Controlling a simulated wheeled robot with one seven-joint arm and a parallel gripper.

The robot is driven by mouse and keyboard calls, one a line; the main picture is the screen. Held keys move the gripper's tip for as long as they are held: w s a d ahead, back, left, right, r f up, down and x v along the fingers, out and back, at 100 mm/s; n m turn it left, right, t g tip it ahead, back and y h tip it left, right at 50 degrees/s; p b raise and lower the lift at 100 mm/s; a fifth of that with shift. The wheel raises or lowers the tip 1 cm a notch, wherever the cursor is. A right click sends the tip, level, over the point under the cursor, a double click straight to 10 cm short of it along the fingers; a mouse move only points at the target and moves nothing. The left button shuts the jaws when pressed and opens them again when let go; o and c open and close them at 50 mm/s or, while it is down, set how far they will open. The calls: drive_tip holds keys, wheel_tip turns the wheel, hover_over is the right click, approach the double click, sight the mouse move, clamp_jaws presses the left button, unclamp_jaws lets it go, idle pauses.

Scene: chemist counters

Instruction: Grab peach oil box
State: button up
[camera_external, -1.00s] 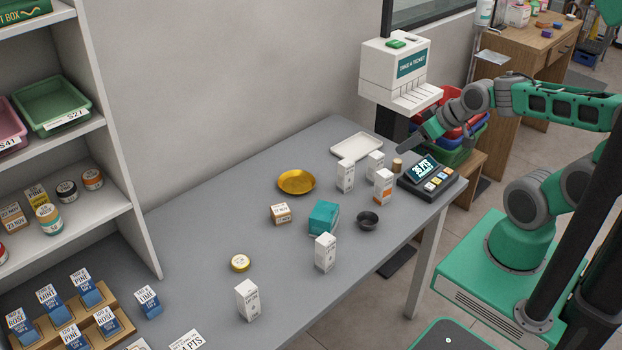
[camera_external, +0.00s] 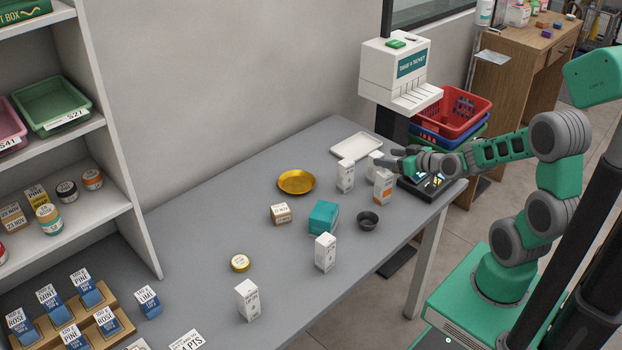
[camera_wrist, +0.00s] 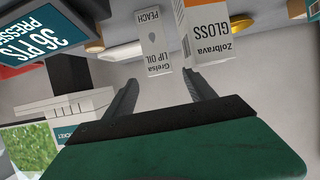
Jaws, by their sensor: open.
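The peach lip oil box (camera_wrist: 157,48) is a white carton with grey print. It shows upside down in the wrist view, ahead of my gripper (camera_wrist: 164,76) and between the lines of its two fingers. My gripper is open, with nothing between the fingers. In the external view, my gripper (camera_external: 385,160) is low over the counter's far right, beside a white box (camera_external: 373,158) that seems to be the peach box and is partly hidden by the fingers. A Zolbrava gloss box (camera_wrist: 207,35) with an orange end stands close beside the peach box, near the right-hand finger.
The points display (camera_wrist: 40,35) stands close by on the counter. Another white box (camera_external: 345,177), a white tray (camera_external: 345,150), a gold dish (camera_external: 296,181), a dark bowl (camera_external: 367,221) and a teal box (camera_external: 323,216) are around. The ticket machine (camera_external: 392,75) rises behind.

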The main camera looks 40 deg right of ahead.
sight(380, 156)
drive_tip(key=x, duration=0.4)
drive_tip(key=shift+w+f, duration=0.1)
drive_tip(key=shift+f, duration=0.05)
drive_tip(key=shift+c, duration=0.4)
clamp_jaws()
